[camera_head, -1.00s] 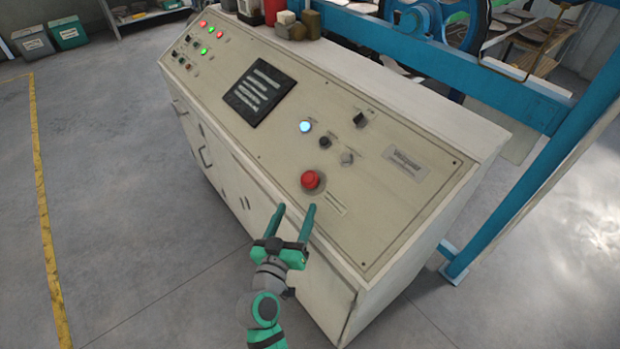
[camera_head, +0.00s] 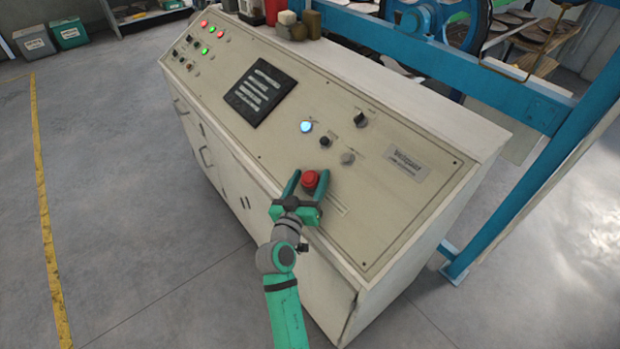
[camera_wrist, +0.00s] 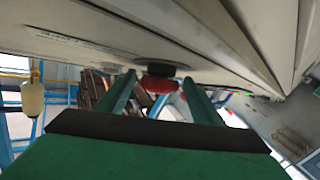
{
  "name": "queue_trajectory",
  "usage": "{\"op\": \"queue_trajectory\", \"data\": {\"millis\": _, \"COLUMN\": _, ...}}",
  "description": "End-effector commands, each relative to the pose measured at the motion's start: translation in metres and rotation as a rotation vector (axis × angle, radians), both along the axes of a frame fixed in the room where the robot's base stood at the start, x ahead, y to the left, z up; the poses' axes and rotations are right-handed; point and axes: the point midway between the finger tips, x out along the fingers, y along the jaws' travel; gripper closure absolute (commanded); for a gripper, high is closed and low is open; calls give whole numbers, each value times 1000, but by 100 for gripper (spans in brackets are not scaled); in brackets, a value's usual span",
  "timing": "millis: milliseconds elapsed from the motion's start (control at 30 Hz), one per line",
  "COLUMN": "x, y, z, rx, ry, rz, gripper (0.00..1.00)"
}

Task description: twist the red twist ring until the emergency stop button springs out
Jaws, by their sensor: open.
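The red emergency stop button with its twist ring (camera_head: 310,180) stands out from the sloping cream panel, near its front edge. My gripper (camera_head: 309,176) is open, with one green finger on each side of the red button in the head view. In the wrist view the red button (camera_wrist: 158,85) shows with a dark collar (camera_wrist: 161,70) behind it, between and beyond the tips of the two fingers (camera_wrist: 157,82). I cannot tell whether either finger touches it.
The control panel (camera_head: 390,215) carries a lit white-blue button (camera_head: 306,127), a black knob (camera_head: 361,119), a grey knob (camera_head: 348,158) and a dark screen (camera_head: 260,92) nearby. A blue metal frame (camera_head: 530,185) stands at the right. The floor in front is clear.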

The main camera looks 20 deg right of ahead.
Motion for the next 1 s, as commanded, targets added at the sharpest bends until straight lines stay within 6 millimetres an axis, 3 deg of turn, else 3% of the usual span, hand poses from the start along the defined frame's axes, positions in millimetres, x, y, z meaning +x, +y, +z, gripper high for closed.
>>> {"op": "queue_trajectory", "data": {"millis": 267, "x": 1, "y": -2, "z": 0, "rx": 0, "ry": 0, "rz": -2, "gripper": 39}}
{"op": "queue_trajectory", "data": {"millis": 467, "x": 1, "y": -2, "z": 0, "rx": 0, "ry": 1, "rz": -1, "gripper": 81}}
{"op": "queue_trajectory", "data": {"millis": 1000, "x": 2, "y": 0, "z": -1, "rx": 18, "ry": -50, "rz": -96, "gripper": 81}}
